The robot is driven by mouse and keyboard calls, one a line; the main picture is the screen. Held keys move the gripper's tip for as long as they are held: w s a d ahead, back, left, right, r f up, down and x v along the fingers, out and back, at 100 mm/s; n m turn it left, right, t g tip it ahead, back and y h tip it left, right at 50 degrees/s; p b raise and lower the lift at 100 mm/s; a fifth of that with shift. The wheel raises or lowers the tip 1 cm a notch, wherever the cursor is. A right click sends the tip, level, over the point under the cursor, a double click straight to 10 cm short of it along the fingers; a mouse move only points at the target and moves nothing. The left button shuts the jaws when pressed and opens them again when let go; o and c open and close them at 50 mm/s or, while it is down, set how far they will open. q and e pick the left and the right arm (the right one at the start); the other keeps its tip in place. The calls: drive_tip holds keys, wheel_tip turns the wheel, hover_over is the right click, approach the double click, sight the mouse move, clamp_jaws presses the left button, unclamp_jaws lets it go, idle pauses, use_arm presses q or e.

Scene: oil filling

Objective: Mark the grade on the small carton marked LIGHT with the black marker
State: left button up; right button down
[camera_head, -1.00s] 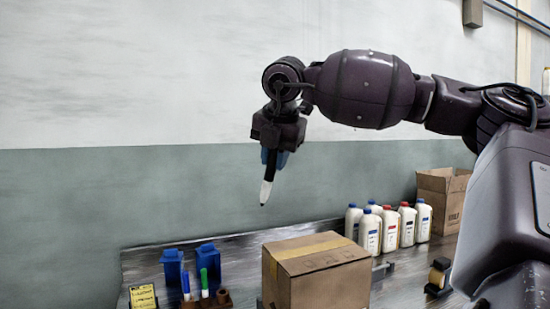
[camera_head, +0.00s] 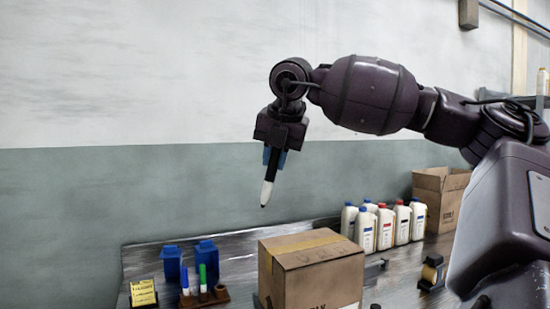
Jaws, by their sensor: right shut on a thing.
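My right gripper (camera_head: 275,152) is shut on the black marker (camera_head: 269,182), which has a black body and a white lower part with a dark tip. It holds the marker nearly upright, tip down, in the air above the closed brown carton (camera_head: 318,273) with yellow tape. The tip is apart from the carton. The carton's top has faint marks, and its front print is only partly in view. I cannot read LIGHT on it. Another brown carton (camera_head: 438,201), with its flaps up, stands at the back right. My left gripper is not in view.
Several white bottles (camera_head: 385,228) with blue and red caps stand behind the carton. A rack (camera_head: 207,299) with a blue and a green marker, two blue containers (camera_head: 206,258) and a yellow note block (camera_head: 143,293) are at the left. A tape roll (camera_head: 432,271) is at the right.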

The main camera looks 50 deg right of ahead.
drive_tip(key=shift+s+n, duration=0.1)
drive_tip(key=shift+n, duration=0.5)
drive_tip(key=shift+d+n+y, duration=0.15)
drive_tip(key=shift+n+y, duration=0.25)
drive_tip(key=shift+n, duration=0.1)
drive_tip(key=shift+s+n+y, duration=0.15)
drive_tip(key=shift+n+y, duration=0.25)
drive_tip(key=shift+n, duration=0.6)
